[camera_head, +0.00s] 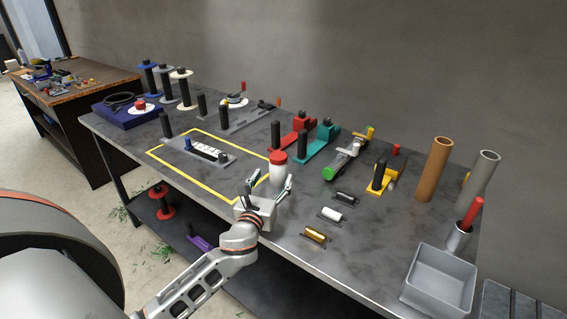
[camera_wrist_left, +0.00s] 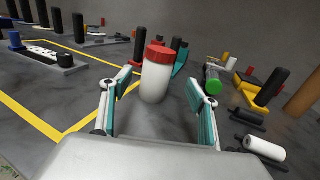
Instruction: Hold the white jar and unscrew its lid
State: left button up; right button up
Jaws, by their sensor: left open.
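The white jar (camera_head: 278,174) with its red lid (camera_head: 278,157) stands upright on the dark table, near the right end of the yellow outline. In the left wrist view the jar (camera_wrist_left: 155,82) and its lid (camera_wrist_left: 159,53) are ahead, between the lines of the two fingers. My left gripper (camera_head: 270,185) is open, its fingers on either side of the jar's near side; it also shows in the left wrist view (camera_wrist_left: 158,88). The fingers appear apart from the jar. The lid sits on the jar. My right gripper is not in view.
Black, white and gold rollers (camera_head: 332,214) lie right of the jar. Red and teal fixtures (camera_head: 318,143) stand behind it. A grey bin (camera_head: 440,280) is at the right front. A grey plate with posts (camera_head: 205,150) lies inside the yellow outline.

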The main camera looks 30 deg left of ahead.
aim_at(276, 167)
pick_arm(q)
jog(key=shift+x, duration=1.2)
jog(key=shift+w+r, duration=0.15)
jog(key=shift+w, duration=0.1)
jog(key=shift+w+a, duration=0.2)
jog(key=shift+w, duration=0.1)
jog(key=x, duration=0.3)
jog(key=shift+w+a+r, duration=0.2)
jog(key=shift+a, duration=0.05)
jog(key=shift+w+a, duration=0.15)
jog(key=shift+w, duration=0.35)
jog(key=c, duration=1.3)
jog(key=shift+c, duration=0.2)
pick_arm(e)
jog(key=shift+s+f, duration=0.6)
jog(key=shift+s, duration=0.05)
